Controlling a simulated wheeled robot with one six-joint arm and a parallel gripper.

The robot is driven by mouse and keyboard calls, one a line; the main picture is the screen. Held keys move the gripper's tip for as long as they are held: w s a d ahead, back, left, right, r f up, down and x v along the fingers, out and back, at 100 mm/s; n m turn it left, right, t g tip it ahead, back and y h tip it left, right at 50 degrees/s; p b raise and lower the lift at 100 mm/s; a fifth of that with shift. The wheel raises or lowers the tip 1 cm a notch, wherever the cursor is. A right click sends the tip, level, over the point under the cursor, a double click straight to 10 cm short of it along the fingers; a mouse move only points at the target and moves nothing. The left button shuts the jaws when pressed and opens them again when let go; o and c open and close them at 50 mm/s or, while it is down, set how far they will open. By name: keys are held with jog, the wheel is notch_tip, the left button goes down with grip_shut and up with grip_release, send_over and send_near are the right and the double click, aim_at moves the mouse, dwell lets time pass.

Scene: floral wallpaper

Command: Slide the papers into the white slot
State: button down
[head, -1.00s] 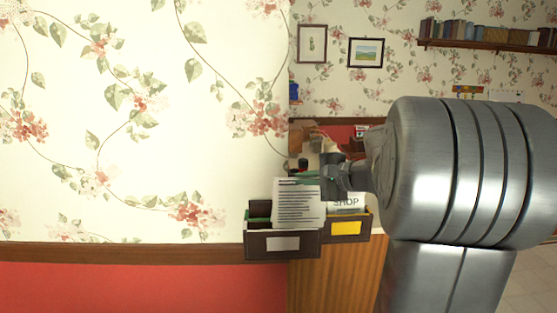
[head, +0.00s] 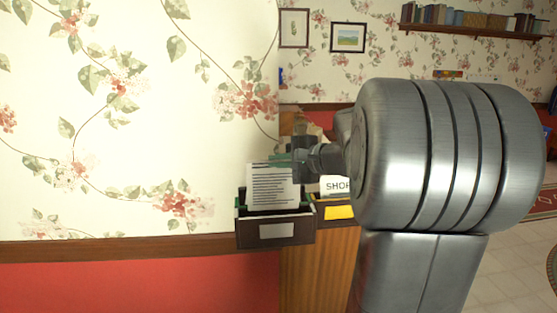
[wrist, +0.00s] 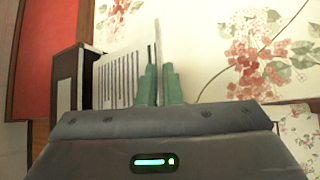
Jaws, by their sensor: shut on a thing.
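A stack of white printed papers (head: 272,188) stands nearly upright in my gripper (head: 284,160), which is shut on its upper edge. The dark organizer slot with the white label (head: 276,230) is directly below. The papers' lower edge is at the slot's front rim in the head view, within its width; I cannot tell how deep it reaches inside. In the wrist view the green fingers (wrist: 160,84) pinch the papers (wrist: 120,80), and the dark slot box (wrist: 66,90) is to their left.
A neighbouring slot with a yellow label (head: 340,212) holds a "SHOP" paper (head: 336,187), just right of the white-labelled slot. The floral wall (head: 130,120) is close on the left. The organizer is at a wooden cabinet (head: 318,270).

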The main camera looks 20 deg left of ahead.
jog(key=shift+f, duration=0.1)
dwell(0.3)
jog(key=shift+s+a+f+b, duration=0.1)
jog(key=shift+s+f+b, duration=0.05)
jog(key=shift+f+b, duration=2.25)
jog(key=shift+s+a+f+b, duration=0.1)
jog(key=shift+s+f+b, duration=0.05)
jog(key=shift+f+b, duration=2.2)
jog(key=c, duration=1.5)
grip_release()
jog(key=b+v, duration=0.1)
jog(key=v, duration=1.3)
jog(key=shift+f, duration=0.15)
